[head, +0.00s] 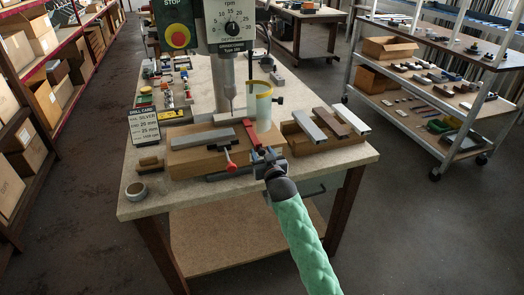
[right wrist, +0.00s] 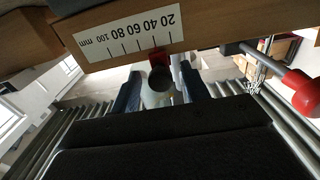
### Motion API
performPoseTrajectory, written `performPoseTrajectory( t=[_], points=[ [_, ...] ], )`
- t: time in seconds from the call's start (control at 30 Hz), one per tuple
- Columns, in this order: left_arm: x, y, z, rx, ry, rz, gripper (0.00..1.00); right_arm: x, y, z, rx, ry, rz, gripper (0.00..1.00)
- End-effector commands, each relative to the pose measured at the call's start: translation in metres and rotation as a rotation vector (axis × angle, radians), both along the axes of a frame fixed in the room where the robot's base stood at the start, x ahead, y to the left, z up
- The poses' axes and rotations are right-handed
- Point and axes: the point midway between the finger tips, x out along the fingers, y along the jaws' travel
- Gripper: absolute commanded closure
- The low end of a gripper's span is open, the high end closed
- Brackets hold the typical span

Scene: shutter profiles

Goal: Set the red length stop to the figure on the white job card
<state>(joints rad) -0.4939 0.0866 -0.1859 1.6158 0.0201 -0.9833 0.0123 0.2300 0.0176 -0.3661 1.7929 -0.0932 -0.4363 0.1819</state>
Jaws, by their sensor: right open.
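The white job card (head: 144,125) stands at the left of the bench, headed "DRILL CARD"; it reads "SILVER" with small mm figures I cannot read surely. The red length stop (head: 251,137) sits at the right part of the wooden jig (head: 193,158). In the right wrist view, the stop's red end (right wrist: 159,57) is at the mm scale (right wrist: 125,33), around the 20 to 40 marks. Contact cannot be told. My left gripper is out of view.
A grey profile (head: 203,138) lies on the jig under the drill (head: 229,88). A red-knobbed lever (head: 230,166) sticks out in front, left of my gripper. Several profiles (head: 325,123) rest on a wooden block at right. A tape roll (head: 136,190) lies at the front left.

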Motion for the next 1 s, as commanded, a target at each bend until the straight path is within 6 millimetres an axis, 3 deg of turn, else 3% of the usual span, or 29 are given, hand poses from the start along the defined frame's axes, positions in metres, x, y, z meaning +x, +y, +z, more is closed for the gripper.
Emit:
performPoseTrajectory(
  t=[0.37, 0.6, 0.63, 0.83, 1.0],
  points=[
    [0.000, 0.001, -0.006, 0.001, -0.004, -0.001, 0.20, 0.006, 0.002, -0.001, 0.000, 0.000, 0.000, 0.54],
    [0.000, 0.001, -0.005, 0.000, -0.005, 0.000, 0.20, 0.006, 0.002, -0.001, 0.000, 0.001, 0.000, 0.98],
    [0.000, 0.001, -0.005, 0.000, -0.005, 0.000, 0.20, 0.006, 0.002, -0.001, 0.000, 0.001, 0.000, 1.00],
    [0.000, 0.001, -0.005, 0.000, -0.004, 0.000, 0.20, 0.005, 0.005, -0.001, 0.001, 0.001, 0.001, 1.00],
    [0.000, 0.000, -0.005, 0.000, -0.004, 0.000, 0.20, 0.000, 0.020, -0.001, 0.004, 0.001, 0.002, 1.00]
  ],
)
